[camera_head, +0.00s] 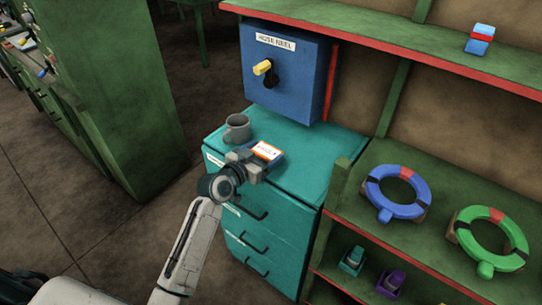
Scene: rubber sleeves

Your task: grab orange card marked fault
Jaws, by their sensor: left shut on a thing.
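The orange-edged card (266,151) with a white face is at the tip of my left gripper (256,160), over the top of the teal drawer cabinet. My left gripper is shut on the card, reaching in from below; the fingers hide part of it. The writing on the card is too small to read. I cannot tell whether the card still touches the cabinet top or something under it. My right gripper is not in view.
The teal cabinet (310,165) carries a grey mug (237,128) close behind my gripper. A blue box (285,70) with a yellow handle (262,67) stands behind. Green shelves at right hold a blue ring (381,199) and a green ring (466,238).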

